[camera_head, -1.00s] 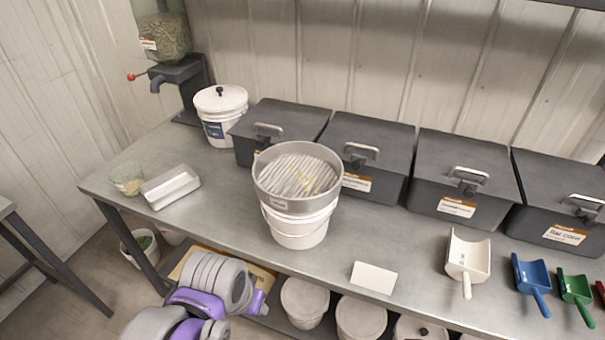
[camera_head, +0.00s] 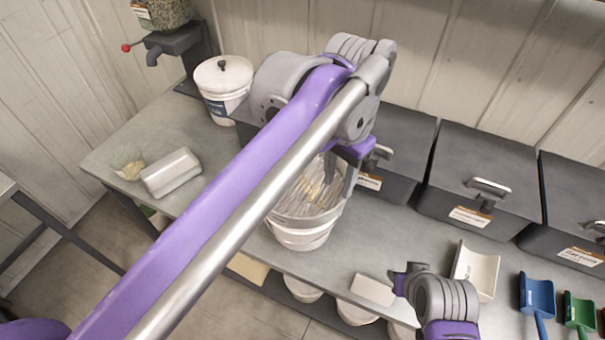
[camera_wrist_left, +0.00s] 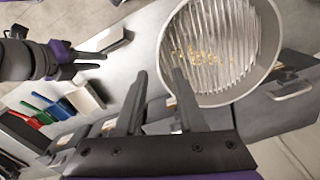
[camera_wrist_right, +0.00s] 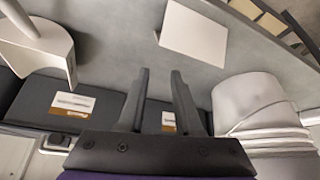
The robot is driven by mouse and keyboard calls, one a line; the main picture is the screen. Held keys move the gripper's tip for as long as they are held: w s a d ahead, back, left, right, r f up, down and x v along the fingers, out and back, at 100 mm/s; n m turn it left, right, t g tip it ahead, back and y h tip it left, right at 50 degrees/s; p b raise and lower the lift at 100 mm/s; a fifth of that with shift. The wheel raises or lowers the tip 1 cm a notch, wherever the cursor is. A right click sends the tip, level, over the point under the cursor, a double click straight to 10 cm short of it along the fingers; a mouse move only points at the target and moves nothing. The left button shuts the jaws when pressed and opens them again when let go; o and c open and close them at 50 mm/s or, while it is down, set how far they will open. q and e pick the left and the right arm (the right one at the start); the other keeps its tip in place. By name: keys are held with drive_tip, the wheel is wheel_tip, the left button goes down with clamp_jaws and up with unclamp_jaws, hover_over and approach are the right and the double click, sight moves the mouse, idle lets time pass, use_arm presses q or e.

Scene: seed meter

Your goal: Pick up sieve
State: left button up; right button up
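The sieve (camera_head: 308,197) is a round grey pan with a slotted bottom and a few yellow grains, sitting on a white bucket (camera_head: 300,238). My left arm hides part of it in the head view. My left gripper (camera_head: 341,178) is open at the sieve's right rim; in the left wrist view (camera_wrist_left: 158,72) one finger overlaps the sieve (camera_wrist_left: 215,50) and the other is outside it. I cannot tell whether they touch. My right gripper (camera_wrist_right: 160,72) is open and empty, away from the sieve, near the white card (camera_wrist_right: 194,33).
Dark lidded bins (camera_head: 480,180) line the wall behind. A lidded white bucket (camera_head: 222,85) and a white tray (camera_head: 171,172) stand at left. A white scoop (camera_head: 475,270), a blue scoop (camera_head: 537,295) and a green scoop (camera_head: 579,312) lie at right on the grey table (camera_head: 395,235).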

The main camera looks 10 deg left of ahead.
sight(335, 206)
use_arm(q)
drive_tip(key=f, duration=0.2)
drive_tip(key=shift+s+f, duration=0.3)
drive_tip(key=shift+w+f, duration=0.15)
drive_tip(key=shift+f, duration=1.3)
drive_tip(key=shift+w+f, duration=0.1)
drive_tip(key=shift+f, duration=1.35)
clamp_jaws()
